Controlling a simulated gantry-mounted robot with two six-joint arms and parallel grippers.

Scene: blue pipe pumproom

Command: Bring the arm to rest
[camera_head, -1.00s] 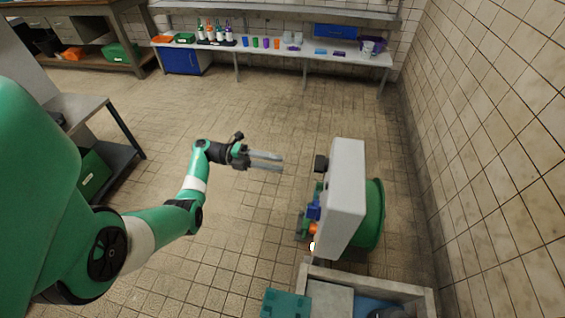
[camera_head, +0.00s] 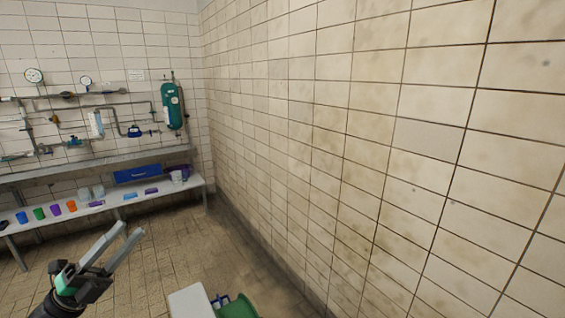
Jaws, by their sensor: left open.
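My left gripper (camera_head: 122,246) shows at the lower left of the head view. Its two long grey fingers point up and to the right, spread apart with nothing between them. It hangs in the air over the tiled floor, in front of the bench. Only the gripper and a bit of dark wrist show; the rest of the left arm is out of the picture. My right gripper is not in view.
A bench (camera_head: 110,202) with several coloured cups lies along the back wall, under pipes and gauges. A tiled wall (camera_head: 380,150) fills the right. The floor (camera_head: 185,255) between is clear.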

